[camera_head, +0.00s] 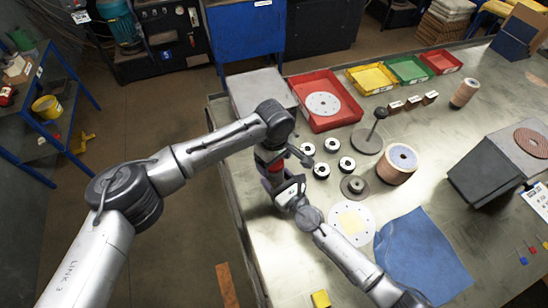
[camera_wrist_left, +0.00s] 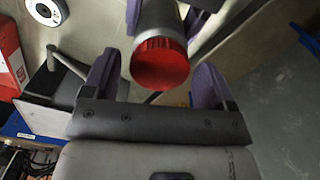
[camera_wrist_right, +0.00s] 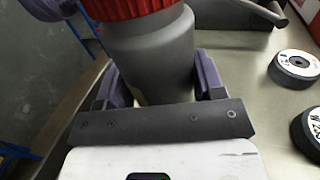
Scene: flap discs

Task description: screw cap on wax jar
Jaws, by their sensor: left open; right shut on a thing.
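The wax jar (camera_wrist_right: 150,60) is a grey bottle, held above the table's left edge. My right gripper (camera_wrist_right: 160,82) is shut on its body, one purple finger on each side. The red ribbed cap (camera_wrist_left: 160,64) sits on the jar's end; how tightly it is seated cannot be told. It also shows in the right wrist view (camera_wrist_right: 125,8). My left gripper (camera_wrist_left: 155,82) is open, with its purple fingers on either side of the cap and gaps visible. In the head view the cap (camera_head: 276,167) shows small between the two grippers, and the jar is mostly hidden.
The metal table (camera_head: 310,215) holds several small black-and-white discs (camera_head: 347,164), a stand with a knobbed post (camera_head: 376,128), a red tray (camera_head: 325,85) and a blue cloth (camera_head: 420,255). A grey box (camera_head: 262,92) is at the back left corner. Floor lies open to the left.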

